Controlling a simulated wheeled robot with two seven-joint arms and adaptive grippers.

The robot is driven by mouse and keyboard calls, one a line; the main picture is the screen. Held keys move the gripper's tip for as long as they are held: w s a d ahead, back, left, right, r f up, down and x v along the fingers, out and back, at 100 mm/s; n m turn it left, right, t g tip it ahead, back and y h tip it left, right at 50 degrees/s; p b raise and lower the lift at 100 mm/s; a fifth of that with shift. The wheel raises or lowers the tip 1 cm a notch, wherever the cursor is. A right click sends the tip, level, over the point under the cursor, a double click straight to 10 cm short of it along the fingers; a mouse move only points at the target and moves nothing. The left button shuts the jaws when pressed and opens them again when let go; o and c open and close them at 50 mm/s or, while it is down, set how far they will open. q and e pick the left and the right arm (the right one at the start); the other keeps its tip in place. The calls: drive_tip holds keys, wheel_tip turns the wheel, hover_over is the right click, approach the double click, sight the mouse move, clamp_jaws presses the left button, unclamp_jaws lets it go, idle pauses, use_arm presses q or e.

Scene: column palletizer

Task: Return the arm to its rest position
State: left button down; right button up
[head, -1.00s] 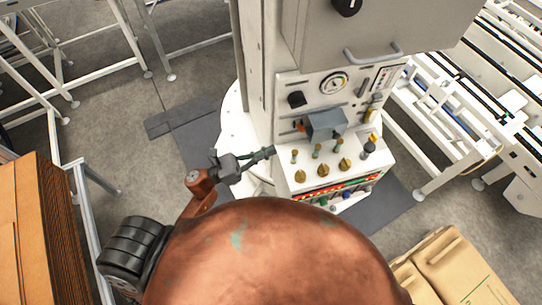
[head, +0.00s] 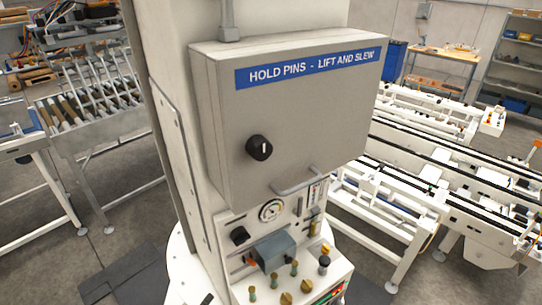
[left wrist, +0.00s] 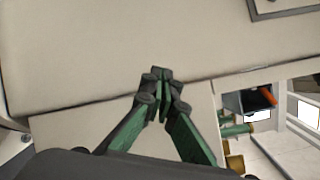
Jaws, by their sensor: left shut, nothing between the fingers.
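My left gripper (left wrist: 160,78) shows in the left wrist view with its dark fingertips together and nothing between them. Its green and black fingers are in front of a pale surface of the machine. In the head view only a small bit of it (head: 207,298) seems to show at the bottom edge, left of the control panel. The rest of my left arm is out of the head view. My right gripper is in neither view.
A grey cabinet (head: 290,125) labelled "HOLD PINS - LIFT AND SLEW" has a knob (head: 259,147) and a handle (head: 299,186). Below it is a panel with a gauge (head: 271,210), a blue-grey box (head: 273,250) and several knobs. White conveyors (head: 440,190) stand at right, a roller conveyor (head: 90,120) at left.

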use_arm(q)
drive_tip(key=s+a+f+n+g+y, duration=0.2)
drive_tip(key=s+a+f+n+y, duration=0.3)
drive_tip(key=f, duration=0.6)
drive_tip(key=s+a+f+n+g, duration=0.25)
drive_tip(key=f+n, duration=0.35)
drive_tip(key=f, duration=0.6)
drive_tip(key=s+a+f+n+g+y, duration=0.2)
drive_tip(key=s+a+f+n+y, duration=0.3)
drive_tip(key=f, duration=0.6)
drive_tip(key=s+f+n+g, duration=0.2)
drive_tip(key=s+f+n, duration=0.2)
drive_tip(key=s, duration=0.5)
drive_tip(key=s+d+f+n+g, duration=0.1)
drive_tip(key=s+f+n+g, duration=0.2)
drive_tip(key=s+f, duration=0.5)
drive_tip(key=s+d+f+n+g+h+b, duration=0.1)
drive_tip(key=s+f+n+g, duration=0.2)
drive_tip(key=s, duration=0.8)
wheel_tip(320, 180, down, 3)
drive_tip(key=shift+s+r+n, duration=0.1)
drive_tip(key=shift+s+n, duration=0.25)
drive_tip(key=shift+n, duration=0.65)
drive_tip(key=shift+g, duration=0.25)
